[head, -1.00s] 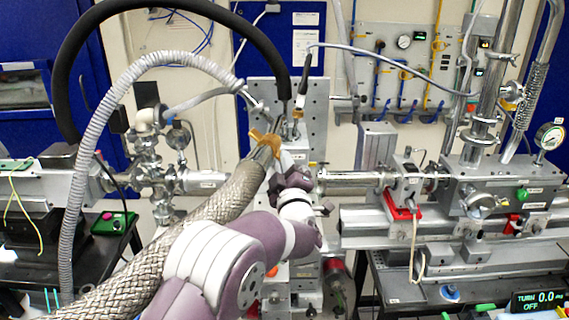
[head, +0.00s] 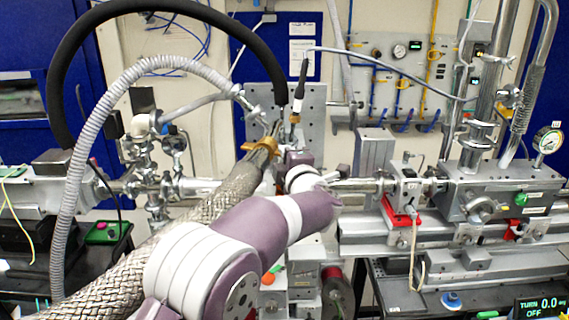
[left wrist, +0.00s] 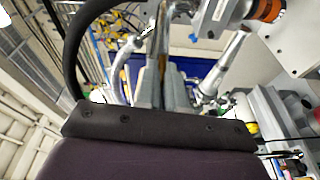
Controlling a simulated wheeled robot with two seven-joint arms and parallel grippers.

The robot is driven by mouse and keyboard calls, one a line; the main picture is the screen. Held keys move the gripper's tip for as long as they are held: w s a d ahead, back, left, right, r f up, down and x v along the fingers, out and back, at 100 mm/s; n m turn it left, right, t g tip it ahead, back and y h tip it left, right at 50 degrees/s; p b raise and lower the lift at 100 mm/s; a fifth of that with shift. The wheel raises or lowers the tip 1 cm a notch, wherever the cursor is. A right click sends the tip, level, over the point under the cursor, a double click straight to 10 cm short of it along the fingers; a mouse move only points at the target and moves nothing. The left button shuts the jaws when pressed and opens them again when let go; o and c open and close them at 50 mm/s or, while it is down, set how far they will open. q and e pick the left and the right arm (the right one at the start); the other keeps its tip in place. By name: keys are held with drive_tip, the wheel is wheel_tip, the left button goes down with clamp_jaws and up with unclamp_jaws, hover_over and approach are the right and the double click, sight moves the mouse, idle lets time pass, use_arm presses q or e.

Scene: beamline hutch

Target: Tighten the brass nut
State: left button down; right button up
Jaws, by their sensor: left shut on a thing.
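My left gripper (head: 293,150) is at the metal upright plate, at the end of my purple and white arm in the head view. Its fingers are mostly hidden behind my wrist. In the left wrist view the grey fingers (left wrist: 164,84) are close together past the dark palm edge, shut on a narrow thing that is mostly hidden. A small brass-coloured fitting (head: 294,118) sits below a black-sleeved cable, just above the gripper. I cannot tell whether it is the brass nut. My right gripper is not in view.
A braided hose (head: 215,200) with a yellow-brown collar (head: 262,146) passes close left of my arm. A black hose (head: 160,8) arches above. The plate (head: 313,110) stands behind. Steel beamline parts crowd both sides. A display (head: 540,304) reads TURN 0.0, OFF.

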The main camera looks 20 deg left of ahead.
use_arm(q)
drive_tip(key=shift+r+n+g+p, duration=0.4)
drive_tip(key=shift+r+n+g, duration=0.1)
drive_tip(key=shift+n, duration=0.3)
drive_tip(key=shift+a+r+n+g+h+p, duration=0.1)
drive_tip(key=shift+r+n+g+h+p, duration=0.4)
drive_tip(key=shift+n+p, duration=0.5)
drive_tip(key=shift+w+a+r+n+g+h+p, duration=0.1)
drive_tip(key=shift+a+r+n+g+h+p, duration=0.2)
drive_tip(key=shift+n+p, duration=0.4)
drive_tip(key=shift+a+r+n+g+h+p, duration=0.1)
drive_tip(key=shift+r+n+h+p, duration=0.3)
drive_tip(key=shift+n+p, duration=0.25)
drive_tip(key=shift+f, duration=0.1)
drive_tip(key=c, duration=1.2)
unclamp_jaws()
drive_tip(key=shift+c, duration=0.2)
